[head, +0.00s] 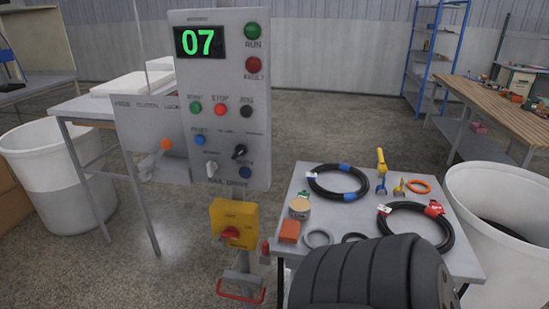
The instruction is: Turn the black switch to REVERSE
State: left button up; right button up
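A grey control panel (222,100) stands upright left of centre, with a green "07" on its display (199,41). The black switch (240,151) is a small knob on the panel's lower right, its lever tilted. The lettering around it is too small to read, so I cannot tell which position it points to. Neither of my grippers shows in the head view. A dark ribbed part of my own body fills the bottom centre right.
A yellow box with a red knob (234,224) stands below the panel. A small table (462,262) to the right holds coiled black hoses (338,182), a can and tools. White bins stand at far left (62,170) and right (495,220). An orange-knobbed box (155,140) adjoins the panel.

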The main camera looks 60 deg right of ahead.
aim_at(241, 149)
jog(key=z, duration=1.7)
